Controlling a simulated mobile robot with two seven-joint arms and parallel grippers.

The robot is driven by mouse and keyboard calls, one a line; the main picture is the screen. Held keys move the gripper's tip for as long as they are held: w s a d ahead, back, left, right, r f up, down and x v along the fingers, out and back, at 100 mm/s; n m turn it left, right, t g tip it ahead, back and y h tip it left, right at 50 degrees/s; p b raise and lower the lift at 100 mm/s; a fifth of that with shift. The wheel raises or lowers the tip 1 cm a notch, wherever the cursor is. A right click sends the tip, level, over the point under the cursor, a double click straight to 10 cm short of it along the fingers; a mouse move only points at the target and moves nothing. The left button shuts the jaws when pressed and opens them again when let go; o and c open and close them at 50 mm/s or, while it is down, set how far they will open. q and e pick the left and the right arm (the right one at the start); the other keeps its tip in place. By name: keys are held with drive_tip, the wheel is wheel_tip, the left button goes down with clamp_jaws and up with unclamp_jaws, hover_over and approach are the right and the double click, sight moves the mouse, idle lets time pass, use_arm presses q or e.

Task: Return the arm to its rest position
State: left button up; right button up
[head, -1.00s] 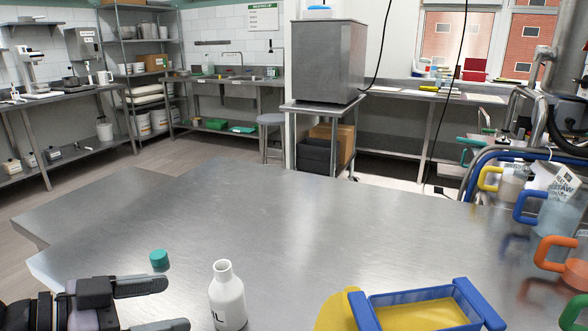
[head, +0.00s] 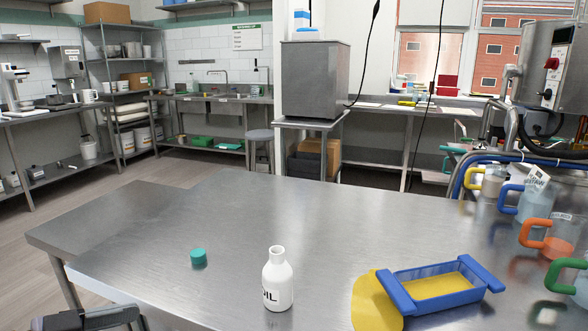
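My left gripper (head: 92,319) shows only in part at the bottom left edge of the head view. One dark finger is visible and the rest is cut off, so its opening does not show. It is apart from the white bottle (head: 278,281), which stands upright and uncapped on the steel table (head: 230,225). A teal cap (head: 198,257) lies on the table to the left of the bottle. My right gripper is out of view.
A blue tray (head: 400,291) with yellow filling sits right of the bottle, over a yellow patch (head: 372,305). Jugs with blue (head: 507,198), orange (head: 534,232) and other coloured handles line the right side.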

use_arm(q)
wheel_tip(320, 180, down, 16)
drive_tip(key=a+n+t+y+p, duration=0.2)
drive_tip(key=n+y+p, duration=0.1)
drive_tip(key=n+y, duration=0.2)
drive_tip(key=s+d+f+n+g+y+p, duration=0.1)
drive_tip(key=s+d+f, duration=0.3)
drive_tip(key=s+f, duration=0.6)
drive_tip(key=shift+n+y+p, duration=0.3)
drive_tip(key=shift+y+p, duration=0.05)
drive_tip(key=shift+y, duration=0.45)
